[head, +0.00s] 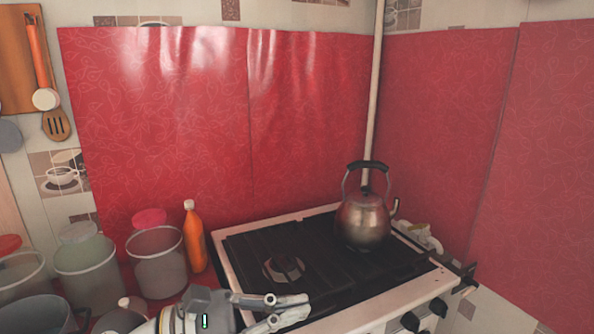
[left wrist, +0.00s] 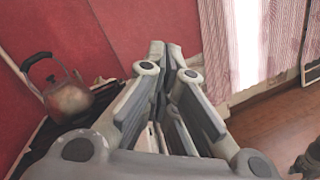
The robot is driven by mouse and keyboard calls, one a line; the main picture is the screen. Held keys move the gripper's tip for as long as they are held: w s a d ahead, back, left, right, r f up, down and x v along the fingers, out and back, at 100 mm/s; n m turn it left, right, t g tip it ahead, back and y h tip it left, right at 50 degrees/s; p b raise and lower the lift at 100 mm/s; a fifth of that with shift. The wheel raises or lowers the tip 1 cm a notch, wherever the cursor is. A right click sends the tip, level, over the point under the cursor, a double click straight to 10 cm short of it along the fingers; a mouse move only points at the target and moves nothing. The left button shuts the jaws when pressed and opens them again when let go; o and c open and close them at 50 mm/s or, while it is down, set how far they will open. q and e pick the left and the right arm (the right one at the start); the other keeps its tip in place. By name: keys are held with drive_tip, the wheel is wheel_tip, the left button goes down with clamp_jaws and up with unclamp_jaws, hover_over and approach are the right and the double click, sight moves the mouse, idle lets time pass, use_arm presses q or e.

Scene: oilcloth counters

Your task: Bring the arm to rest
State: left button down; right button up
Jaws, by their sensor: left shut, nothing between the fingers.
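My left gripper (head: 304,307) reaches in at the bottom of the head view, near the front left corner of the stove (head: 330,318). It is shut and holds nothing. In the left wrist view its fingers (left wrist: 166,50) come together at the tips. A metal kettle (head: 364,219) with a black handle stands on the back right of the stove, apart from the gripper. It also shows at the left of the left wrist view (left wrist: 68,97). My right gripper is not seen in the head view.
Left of the stove stand an orange bottle (head: 194,238) and several clear containers, one with a pink lid (head: 157,262). Red oilcloth (head: 200,120) covers the walls behind. The left wrist view shows a curtain (left wrist: 217,45) and open wooden floor (left wrist: 270,125) at the right.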

use_arm(q)
drive_tip(key=w+a+r+n+t+y, duration=0.2)
drive_tip(key=w+a+n+t, duration=0.15)
drive_tip(key=n+t, duration=0.65)
drive_tip(key=w+a+r+n+t+y, duration=0.2)
drive_tip(key=a+n+t, duration=0.25)
drive_tip(key=n, duration=0.95)
drive_tip(key=a+f+n+g+y, duration=0.1)
drive_tip(key=a+f+n+y, duration=0.55)
drive_tip(key=f+n, duration=0.3)
drive_tip(key=a+f+n+g+y, duration=0.1)
drive_tip(key=a+f+n+y, duration=0.4)
drive_tip(key=f+n+y, duration=0.45)
drive_tip(key=s+a+f+n+g, duration=0.2)
drive_tip(key=s+f+n+g, duration=0.6)
drive_tip(key=f, duration=0.4)
drive_tip(key=s+d+f+n+g+h, duration=0.2)
drive_tip(key=s+f+n+g, duration=0.45)
drive_tip(key=s, duration=0.85)
wheel_tip(320, 180, down, 28)
drive_tip(key=s+m+p, duration=0.2)
drive_tip(key=s+a+f+g, duration=0.1)
drive_tip(key=s+a+f, duration=0.2)
drive_tip(key=s+f, duration=1)
drive_tip(key=s, duration=0.3)
drive_tip(key=shift+f+p, duration=0.25)
drive_tip(key=shift+p, duration=0.1)
